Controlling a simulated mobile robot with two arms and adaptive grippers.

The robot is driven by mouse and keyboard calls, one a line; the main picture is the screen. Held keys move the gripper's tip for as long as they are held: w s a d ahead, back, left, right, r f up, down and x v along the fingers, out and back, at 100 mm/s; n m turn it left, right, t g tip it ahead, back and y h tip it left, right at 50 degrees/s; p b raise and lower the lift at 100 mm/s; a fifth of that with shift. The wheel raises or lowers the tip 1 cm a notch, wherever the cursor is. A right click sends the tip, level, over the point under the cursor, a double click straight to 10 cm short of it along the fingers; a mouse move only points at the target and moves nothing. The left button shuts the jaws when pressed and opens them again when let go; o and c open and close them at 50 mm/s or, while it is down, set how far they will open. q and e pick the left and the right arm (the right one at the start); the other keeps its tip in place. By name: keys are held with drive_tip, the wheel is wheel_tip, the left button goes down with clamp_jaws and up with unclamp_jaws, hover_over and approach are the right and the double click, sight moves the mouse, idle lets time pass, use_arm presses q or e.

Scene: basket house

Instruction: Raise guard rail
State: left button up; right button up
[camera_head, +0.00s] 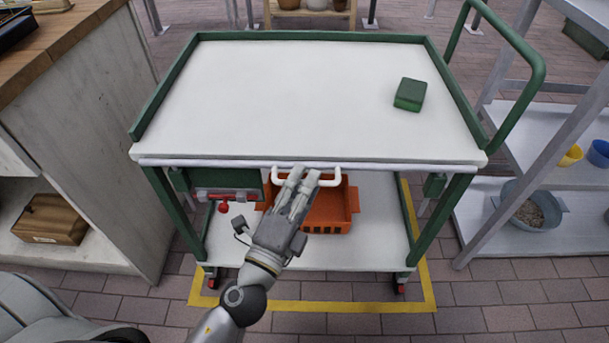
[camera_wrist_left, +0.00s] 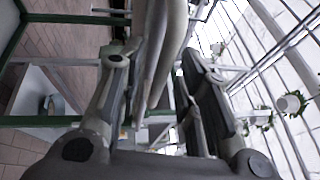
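The guard rail (camera_head: 220,163) is a thin pale bar lying low along the front edge of the white cart top (camera_head: 270,100). A white U-shaped handle (camera_head: 332,182) hangs at its middle. My left gripper (camera_head: 303,178) is at this handle, its fingers pointing away from me and hiding part of it. In the left wrist view, the fingers (camera_wrist_left: 160,75) stand apart on both sides of a pale, curved bar that looks like the handle. The gripper appears open around it; firm contact on both sides does not show. My right gripper is not in view.
A green sponge (camera_head: 410,94) lies on the cart top. An orange basket (camera_head: 328,212) is on the lower shelf, behind my gripper. Green side rails (camera_head: 460,95) stand at the cart's sides. A wooden counter (camera_head: 60,45) is left; a grey rack (camera_head: 545,215) is right.

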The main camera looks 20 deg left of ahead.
use_arm(q)
drive_tip(key=shift+w+r, duration=0.1)
drive_tip(key=shift+w, duration=0.3)
clamp_jaws()
